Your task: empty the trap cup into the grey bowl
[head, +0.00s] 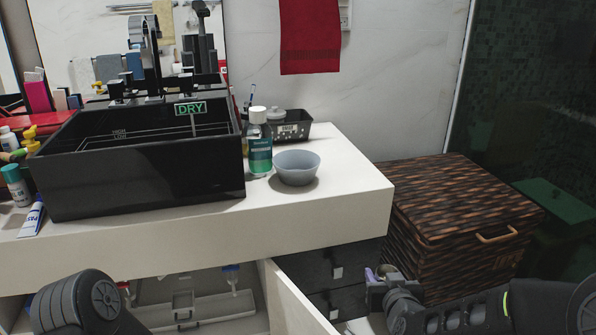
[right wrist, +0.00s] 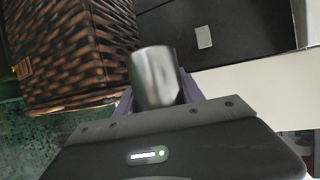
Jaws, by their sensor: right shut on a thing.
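The grey bowl (head: 297,168) stands upright on the white counter, right of the black sink and beside a green mouthwash bottle. Its inside is only partly visible. My right gripper (head: 375,274) is below the counter's front edge, to the right of the open cabinet door, well below and right of the bowl. In the right wrist view, my right gripper (right wrist: 158,100) is shut on a shiny metal cylinder, the trap cup (right wrist: 153,76), between its purple fingers. The cup's contents cannot be seen. My left gripper is out of view; only part of its arm shows at the lower left.
The black vessel sink (head: 150,160) shows a DRY label. The mouthwash bottle (head: 259,150) and a black tray (head: 291,128) stand close to the bowl. The open cabinet door (head: 295,303), dark drawers (head: 338,270) and wicker hamper (head: 455,220) surround my right gripper.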

